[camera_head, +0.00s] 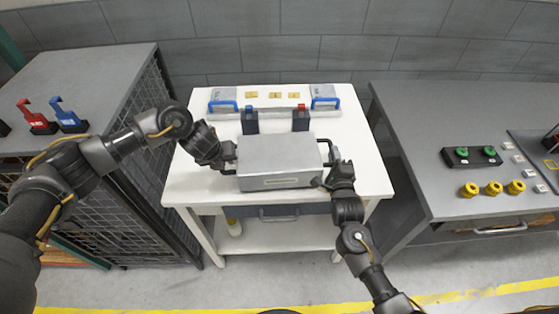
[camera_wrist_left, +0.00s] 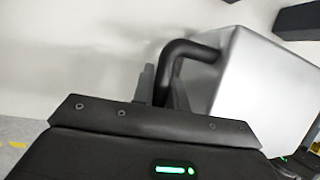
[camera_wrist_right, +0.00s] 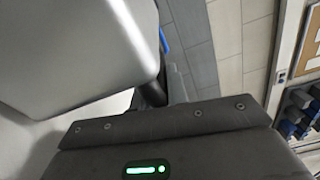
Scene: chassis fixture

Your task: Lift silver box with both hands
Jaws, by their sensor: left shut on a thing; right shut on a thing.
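The silver box (camera_head: 278,158) is over the middle of the white table (camera_head: 365,172), level and between my two grippers. From these views I cannot tell whether its underside touches the table. My left gripper (camera_head: 228,160) is shut on the black handle on the box's left side; that handle (camera_wrist_left: 185,55) shows as a bent bar in the left wrist view. My right gripper (camera_head: 333,162) is shut on the handle on the right side. In the right wrist view the box (camera_wrist_right: 80,45) fills the upper left, and its handle is mostly hidden.
Behind the box stand two dark blocks, one with a blue top (camera_head: 250,121) and one with a red top (camera_head: 300,118). A grey rack with blue-framed ends (camera_head: 222,100) lies at the table's back. Grey benches stand left (camera_head: 85,75) and right (camera_head: 430,120).

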